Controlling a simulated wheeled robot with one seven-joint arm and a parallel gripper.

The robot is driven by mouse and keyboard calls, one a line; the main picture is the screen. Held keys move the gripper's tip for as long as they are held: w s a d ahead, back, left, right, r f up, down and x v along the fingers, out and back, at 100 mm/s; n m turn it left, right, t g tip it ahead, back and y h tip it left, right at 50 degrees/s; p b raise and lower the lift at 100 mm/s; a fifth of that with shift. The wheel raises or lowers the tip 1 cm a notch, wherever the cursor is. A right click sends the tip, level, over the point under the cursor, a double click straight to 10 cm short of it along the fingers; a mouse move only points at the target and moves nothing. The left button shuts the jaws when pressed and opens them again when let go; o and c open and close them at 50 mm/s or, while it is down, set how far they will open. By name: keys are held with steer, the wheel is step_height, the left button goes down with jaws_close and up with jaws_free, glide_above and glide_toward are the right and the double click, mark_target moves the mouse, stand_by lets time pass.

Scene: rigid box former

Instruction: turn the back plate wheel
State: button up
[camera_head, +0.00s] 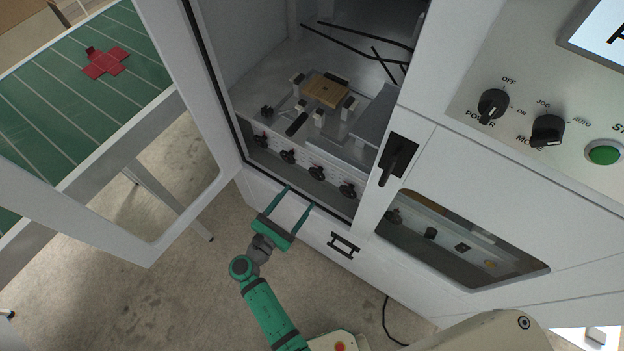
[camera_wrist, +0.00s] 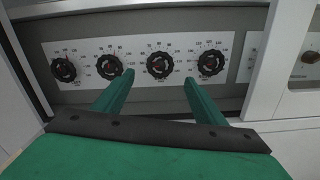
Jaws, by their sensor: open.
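Several black hand wheels with round scales sit in a row on the light panel low in the open machine bay. In the wrist view they are the first wheel (camera_wrist: 63,70), second (camera_wrist: 110,67), third (camera_wrist: 160,65) and fourth (camera_wrist: 211,63) from the left. The labels are too small to read, so I cannot tell which is the back plate wheel. My gripper (camera_head: 299,197) is open and empty, in front of and below the panel. In the wrist view the third wheel appears between its fingertips (camera_wrist: 158,77), beyond them and apart.
The open door (camera_head: 185,120) stands to the left. A closed door with a black handle (camera_head: 396,158) is on the right. Inside the bay is a fixture with a brown block (camera_head: 326,91). A green conveyor (camera_head: 135,50) carries a red cross-shaped blank (camera_head: 106,63).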

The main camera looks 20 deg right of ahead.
mark_target(316, 176)
steer(key=x, duration=0.9)
steer(key=shift+w+d, duration=0.1)
steer(key=shift+d, duration=0.05)
steer(key=c, duration=1)
